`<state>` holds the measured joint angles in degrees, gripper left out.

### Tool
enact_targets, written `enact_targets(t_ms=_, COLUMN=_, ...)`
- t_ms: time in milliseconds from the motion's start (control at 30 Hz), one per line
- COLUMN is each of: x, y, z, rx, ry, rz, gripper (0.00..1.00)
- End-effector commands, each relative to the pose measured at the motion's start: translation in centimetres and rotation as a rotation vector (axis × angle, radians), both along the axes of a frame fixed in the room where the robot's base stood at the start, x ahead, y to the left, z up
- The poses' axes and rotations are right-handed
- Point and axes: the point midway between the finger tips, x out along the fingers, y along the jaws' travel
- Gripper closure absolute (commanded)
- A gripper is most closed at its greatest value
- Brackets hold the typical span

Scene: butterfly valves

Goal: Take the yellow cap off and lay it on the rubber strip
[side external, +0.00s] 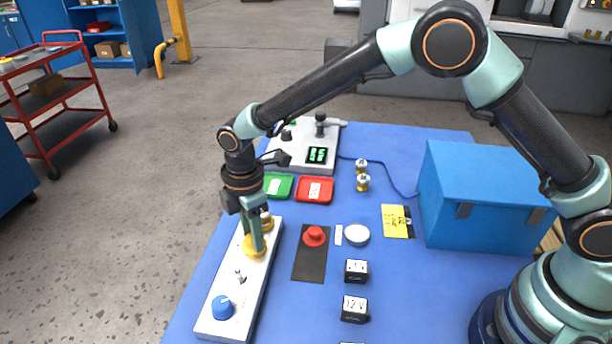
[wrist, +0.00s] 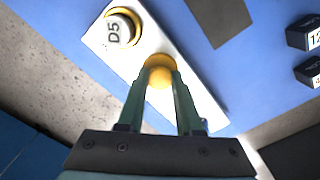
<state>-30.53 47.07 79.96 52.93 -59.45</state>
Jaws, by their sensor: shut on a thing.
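The yellow cap (side external: 252,247) is at the white panel (side external: 216,290), between a yellow-ringed part and a small toggle. My gripper (side external: 256,250) points down and is shut on it. In the wrist view the cap (wrist: 160,75) sits between my two fingertips (wrist: 161,84), over the panel. I cannot tell whether it still touches the panel. The dark rubber strip (side external: 310,264) lies flat to the right of the panel, with a red cap (side external: 315,235) on its far part. The strip's corner also shows in the wrist view (wrist: 220,14).
The yellow-ringed part marked D5 (wrist: 122,29) and a blue knob (side external: 222,307) are on the panel. Green (side external: 278,185) and red (side external: 315,190) trays, a white disc (side external: 356,235), black boxes (side external: 355,309) and a blue case (side external: 485,200) stand around. The strip's near part is bare.

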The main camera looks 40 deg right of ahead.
Motion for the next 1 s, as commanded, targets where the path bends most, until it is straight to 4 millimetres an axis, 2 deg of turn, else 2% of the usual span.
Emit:
enact_targets(t_ms=267, x=0.0, y=0.0, z=0.4, rx=0.000, ry=0.000, rz=0.001, gripper=1.00)
enact_targets(t_ms=467, x=0.1, y=0.1, z=2.6, rx=0.002, ry=-0.003, rz=0.000, gripper=1.00)
enact_targets(t_ms=567, x=0.1, y=0.1, z=4.7, rx=0.003, ry=-0.005, rz=0.000, gripper=1.00)
enact_targets(t_ms=800, x=0.1, y=0.1, z=11.3, rx=0.004, ry=-0.006, rz=0.000, gripper=1.00)
enact_targets(t_ms=1000, x=0.1, y=0.1, z=16.1, rx=0.003, ry=-0.004, rz=0.000, gripper=1.00)
